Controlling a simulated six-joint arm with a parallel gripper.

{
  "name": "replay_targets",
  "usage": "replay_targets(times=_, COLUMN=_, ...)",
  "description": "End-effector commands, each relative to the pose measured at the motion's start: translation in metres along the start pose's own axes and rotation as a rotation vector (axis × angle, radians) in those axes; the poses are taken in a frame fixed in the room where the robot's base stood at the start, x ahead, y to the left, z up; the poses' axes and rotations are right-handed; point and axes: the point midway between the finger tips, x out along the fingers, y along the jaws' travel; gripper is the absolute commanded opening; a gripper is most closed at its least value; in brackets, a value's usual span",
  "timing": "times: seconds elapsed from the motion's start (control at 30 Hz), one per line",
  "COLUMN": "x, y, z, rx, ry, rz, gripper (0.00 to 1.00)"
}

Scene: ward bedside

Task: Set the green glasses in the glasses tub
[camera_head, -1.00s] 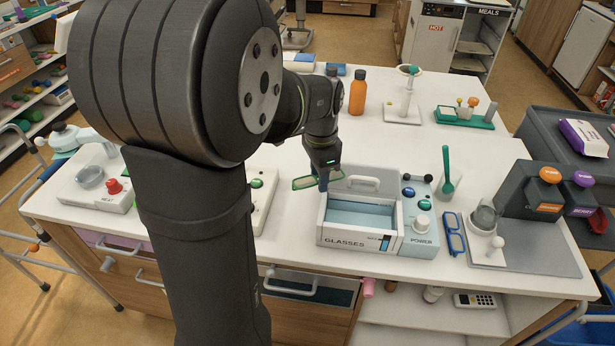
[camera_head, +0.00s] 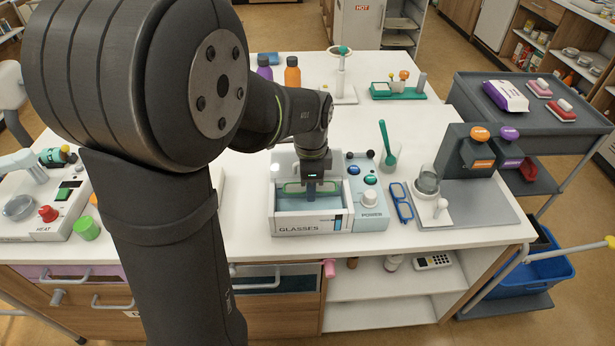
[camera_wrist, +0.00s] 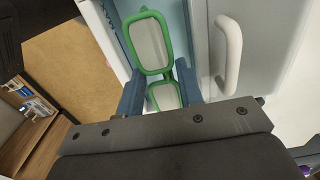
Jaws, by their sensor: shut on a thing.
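The green glasses (camera_head: 293,187) are held between the blue fingers of my gripper (camera_head: 311,186), over the open glasses tub (camera_head: 308,226). In the wrist view the green glasses (camera_wrist: 136,44) show one lens beyond the fingertips and part of the other between the fingers of my gripper (camera_wrist: 160,92). The tub is white with a pale blue inside and a GLASSES label on its front. I cannot tell whether the glasses touch its floor.
A power unit (camera_head: 373,212) with knobs stands against the tub's right side. Blue glasses (camera_head: 402,205) lie further right, near a green spoon (camera_head: 387,145). Orange (camera_head: 293,76) and purple (camera_head: 264,68) bottles stand behind.

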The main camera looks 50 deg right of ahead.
Motion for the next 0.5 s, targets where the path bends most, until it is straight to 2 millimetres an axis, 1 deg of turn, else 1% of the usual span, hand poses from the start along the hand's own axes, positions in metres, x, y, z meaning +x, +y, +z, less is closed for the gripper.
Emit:
replay_targets(times=0.1, x=0.013, y=0.0, z=0.0, rx=-0.001, ry=-0.001, rz=0.002, gripper=0.12)
replay_targets(times=0.3, x=0.033, y=0.0, z=0.0, rx=-0.001, ry=-0.001, rz=0.003, gripper=0.12)
replay_targets(times=0.5, x=0.048, y=0.0, z=0.0, rx=-0.001, ry=0.0, rz=0.001, gripper=0.12)
